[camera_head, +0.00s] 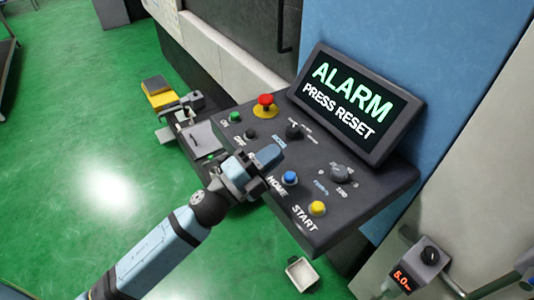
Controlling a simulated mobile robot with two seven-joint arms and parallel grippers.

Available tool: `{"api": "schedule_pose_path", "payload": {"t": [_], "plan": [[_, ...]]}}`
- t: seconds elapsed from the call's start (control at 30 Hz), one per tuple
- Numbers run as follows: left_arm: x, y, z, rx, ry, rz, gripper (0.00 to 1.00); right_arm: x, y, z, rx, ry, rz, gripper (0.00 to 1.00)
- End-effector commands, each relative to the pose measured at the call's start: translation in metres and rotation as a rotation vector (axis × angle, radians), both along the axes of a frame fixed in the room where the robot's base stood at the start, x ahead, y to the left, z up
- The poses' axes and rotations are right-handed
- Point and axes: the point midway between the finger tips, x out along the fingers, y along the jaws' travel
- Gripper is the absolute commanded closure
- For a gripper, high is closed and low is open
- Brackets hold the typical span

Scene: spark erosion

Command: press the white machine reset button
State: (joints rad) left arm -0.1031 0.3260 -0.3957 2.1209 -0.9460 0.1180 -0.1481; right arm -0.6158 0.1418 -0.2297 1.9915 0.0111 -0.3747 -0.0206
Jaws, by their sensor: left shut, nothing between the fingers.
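The dark control panel (358,205) carries several buttons and knobs. No white reset button can be made out on it; the part of the panel under my left gripper is hidden. My left gripper (271,157) is shut and empty, over the panel's front left part, between the black button (250,134) and the blue button (290,178). Whether its tip touches the panel cannot be told. The screen (352,105) on the panel reads "ALARM PRESS RESET". My right gripper is not in view.
A red mushroom button (265,106), a green button (235,117), a black knob (294,131), a grey knob (342,174) and a yellow button (317,208) stand up around my gripper. A yellow device (159,97) is at the left. A small white tray (302,273) lies below the panel.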

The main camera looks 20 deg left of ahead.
Motion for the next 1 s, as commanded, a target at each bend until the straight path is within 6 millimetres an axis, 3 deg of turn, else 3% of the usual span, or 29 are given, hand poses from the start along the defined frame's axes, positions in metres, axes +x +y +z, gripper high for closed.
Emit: {"api": "schedule_pose_path", "payload": {"t": [0.03, 0.13, 0.23, 0.37, 0.47, 0.7, 0.83, 1.0], "plan": [[0.0, -0.014, 0.019, 0.117, -0.142, -0.058, 1.0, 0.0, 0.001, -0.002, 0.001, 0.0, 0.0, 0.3], [-0.006, -0.042, 0.041, 0.374, -0.403, -0.173, 1.0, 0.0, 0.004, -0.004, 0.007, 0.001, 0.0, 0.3], [-0.011, -0.061, 0.046, 0.651, -0.637, -0.275, 1.0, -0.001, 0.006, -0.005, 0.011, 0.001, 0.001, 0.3], [-0.006, -0.069, 0.037, 1.047, -0.889, -0.388, 1.0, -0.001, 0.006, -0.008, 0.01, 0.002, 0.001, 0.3], [0.01, -0.059, 0.027, 1.374, -1.028, -0.455, 1.0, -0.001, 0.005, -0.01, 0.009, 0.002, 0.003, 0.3], [0.064, -0.001, 0.029, 2.056, -1.117, -0.513, 1.0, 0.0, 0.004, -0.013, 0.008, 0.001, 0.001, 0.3], [0.079, 0.021, 0.038, 2.242, -1.091, -0.511, 1.0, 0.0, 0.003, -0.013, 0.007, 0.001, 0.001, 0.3], [0.085, 0.032, 0.042, 2.323, -1.069, -0.51, 1.0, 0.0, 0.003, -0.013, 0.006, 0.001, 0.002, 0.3]]}}
